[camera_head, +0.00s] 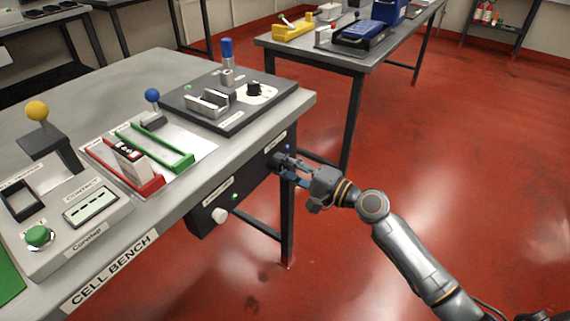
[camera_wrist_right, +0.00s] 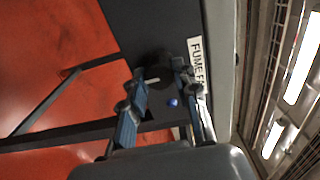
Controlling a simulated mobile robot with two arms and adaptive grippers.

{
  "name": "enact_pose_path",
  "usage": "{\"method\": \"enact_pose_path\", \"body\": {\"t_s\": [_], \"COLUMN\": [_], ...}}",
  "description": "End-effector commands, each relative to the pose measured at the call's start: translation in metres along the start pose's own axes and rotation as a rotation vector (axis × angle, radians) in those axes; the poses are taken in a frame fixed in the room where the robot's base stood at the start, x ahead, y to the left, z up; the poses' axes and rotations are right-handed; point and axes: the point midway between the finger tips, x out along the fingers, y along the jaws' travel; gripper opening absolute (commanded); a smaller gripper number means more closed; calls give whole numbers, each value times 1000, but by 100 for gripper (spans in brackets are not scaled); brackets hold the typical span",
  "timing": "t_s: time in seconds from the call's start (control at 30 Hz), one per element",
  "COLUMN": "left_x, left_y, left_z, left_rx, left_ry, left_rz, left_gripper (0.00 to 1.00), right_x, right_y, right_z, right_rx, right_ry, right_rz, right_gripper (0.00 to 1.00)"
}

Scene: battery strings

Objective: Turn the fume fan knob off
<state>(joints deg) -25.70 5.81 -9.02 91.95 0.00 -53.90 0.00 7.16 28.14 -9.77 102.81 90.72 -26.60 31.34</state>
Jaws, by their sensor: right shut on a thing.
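The fume fan knob (camera_wrist_right: 157,62) is dark and round, on a dark panel under the bench edge. It shows in the right wrist view beside the white label (camera_wrist_right: 196,62) starting "FUME FA". A light mark shows on its face. My right gripper (camera_wrist_right: 159,74) is shut on the knob, one finger on each side. In the head view my right gripper (camera_head: 283,164) reaches the panel from the right and hides most of the knob. A small blue light (camera_wrist_right: 173,102) shows below the knob in the wrist view. My left gripper is not in view.
A white knob (camera_head: 219,215) with a green light (camera_head: 235,196) is on the same front. The cell bench (camera_head: 262,138) holds a black dial (camera_head: 255,88), levers and trays. A second table (camera_head: 340,62) stands behind. Red floor on the right is clear.

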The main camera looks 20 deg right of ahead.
Motion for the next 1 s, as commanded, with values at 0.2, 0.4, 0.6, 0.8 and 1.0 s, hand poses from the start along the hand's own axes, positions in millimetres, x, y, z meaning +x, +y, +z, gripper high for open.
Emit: {"method": "enact_pose_path", "body": {"t_s": [0.2,0.4,0.6,0.8,1.0], "left_x": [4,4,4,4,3], "left_y": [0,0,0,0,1], "left_z": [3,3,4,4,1], "left_rx": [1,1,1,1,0], "left_ry": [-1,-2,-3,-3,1], "left_rz": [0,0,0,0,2], "left_gripper": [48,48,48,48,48], "right_x": [0,0,0,0,-2], "right_y": [0,0,0,0,0], "right_z": [-1,-1,-1,-1,0], "right_rx": [25,27,27,25,25], "right_ry": [3,3,3,2,1], "right_rz": [-1,-1,-1,0,1], "right_gripper": [0,0,40,53,53]}}
